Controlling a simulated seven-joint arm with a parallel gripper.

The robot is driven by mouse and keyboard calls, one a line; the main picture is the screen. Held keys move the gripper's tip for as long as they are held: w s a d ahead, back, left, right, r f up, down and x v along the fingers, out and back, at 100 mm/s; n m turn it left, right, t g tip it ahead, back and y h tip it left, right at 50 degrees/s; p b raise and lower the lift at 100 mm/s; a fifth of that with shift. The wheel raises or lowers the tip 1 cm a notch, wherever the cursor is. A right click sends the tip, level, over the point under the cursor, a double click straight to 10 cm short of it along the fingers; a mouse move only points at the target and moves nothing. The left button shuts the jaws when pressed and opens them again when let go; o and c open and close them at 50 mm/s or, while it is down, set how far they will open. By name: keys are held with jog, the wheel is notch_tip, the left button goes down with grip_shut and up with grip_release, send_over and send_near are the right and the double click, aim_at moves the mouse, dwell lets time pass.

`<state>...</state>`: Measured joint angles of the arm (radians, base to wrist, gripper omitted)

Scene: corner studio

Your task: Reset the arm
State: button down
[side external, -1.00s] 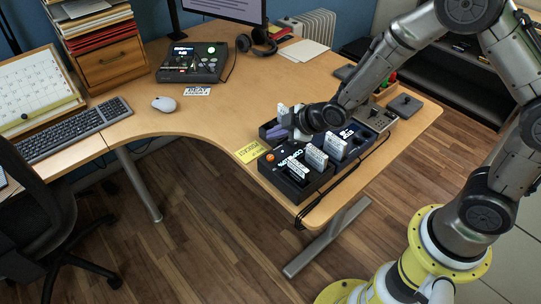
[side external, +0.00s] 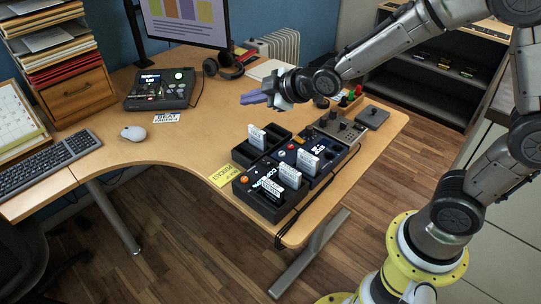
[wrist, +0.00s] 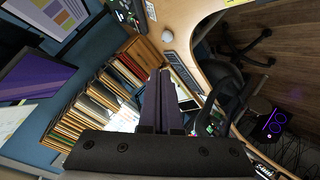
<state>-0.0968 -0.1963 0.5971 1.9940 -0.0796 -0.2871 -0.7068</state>
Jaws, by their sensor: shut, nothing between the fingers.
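My gripper (side external: 246,98) shows in the side external view, up in the air above the desk, with its purple fingers together and pointing left. Nothing is between the fingers. In the wrist view the two fingers (wrist: 161,75) lie side by side, pointing away from the camera. Below and in front of the gripper, black cases (side external: 262,205) with upright white cards stand on the desk, apart from it. One white card (side external: 257,137) stands in the rear black case.
The desk (side external: 175,145) has a clear middle. A mouse (side external: 134,133), a keyboard (side external: 45,160), a black console (side external: 160,88) and a wooden drawer box (side external: 75,95) are at the left. Headphones (side external: 225,67) and a monitor (side external: 185,20) stand behind. A grey box with knobs (side external: 338,128) is at the right.

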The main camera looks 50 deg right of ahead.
jog(key=s+d+r+m, duration=0.3)
jog(key=s+r, duration=0.5)
jog(key=r, duration=0.1)
jog(key=s+d+f+m+g, duration=0.1)
jog(key=s+f+m+g, duration=0.1)
jog(key=s, duration=0.9)
jog(key=s+d+f+m+g+h, duration=0.1)
jog(key=s+f+m+g, duration=0.2)
jog(key=s, duration=0.8)
jog(key=shift+s+m+g, duration=0.25)
jog(key=shift+m+g, duration=0.35)
jog(key=shift+m, duration=0.5)
